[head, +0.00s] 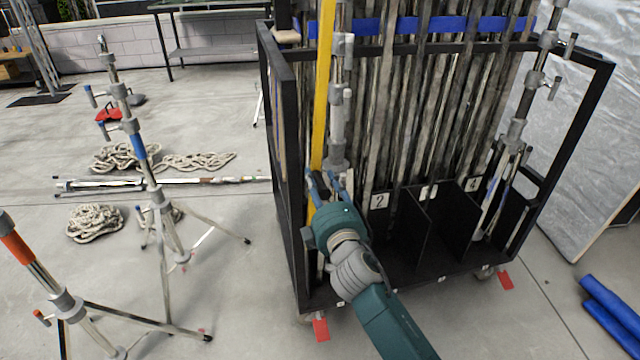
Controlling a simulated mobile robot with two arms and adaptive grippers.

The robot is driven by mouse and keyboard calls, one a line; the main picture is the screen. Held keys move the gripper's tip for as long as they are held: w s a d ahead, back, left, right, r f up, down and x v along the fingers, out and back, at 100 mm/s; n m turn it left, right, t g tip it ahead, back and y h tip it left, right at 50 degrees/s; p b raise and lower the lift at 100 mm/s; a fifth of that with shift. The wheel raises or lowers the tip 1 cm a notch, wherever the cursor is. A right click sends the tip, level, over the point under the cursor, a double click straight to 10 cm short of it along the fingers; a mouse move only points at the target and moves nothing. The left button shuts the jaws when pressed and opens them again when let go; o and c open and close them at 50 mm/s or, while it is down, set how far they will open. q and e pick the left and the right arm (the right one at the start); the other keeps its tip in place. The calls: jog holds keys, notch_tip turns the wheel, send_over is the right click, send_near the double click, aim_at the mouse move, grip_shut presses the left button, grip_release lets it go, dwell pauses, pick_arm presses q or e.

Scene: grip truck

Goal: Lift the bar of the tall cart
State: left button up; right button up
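The tall cart (282,120) is a black-framed truck on wheels, loaded with many upright grey poles. A yellow bar (323,90) stands upright at its left end, beside a silver tube. My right gripper (322,178), with blue fingers on a teal arm, reaches into the front left of the cart, at the lower part of the yellow bar. Its fingers are apart. A small dark piece shows between them, and I cannot tell whether they touch it or the bar. The bar's lower end is partly hidden by the gripper. My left gripper is not in view.
Light stands (140,150) with spread legs stand on the left floor, with coiled ropes (95,222) near them. A silver panel (585,130) leans at the right, and blue rolls (612,305) lie at lower right. Red tags (321,330) lie by the wheels.

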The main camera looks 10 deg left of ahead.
jog(key=v, duration=1.2)
dwell(0.3)
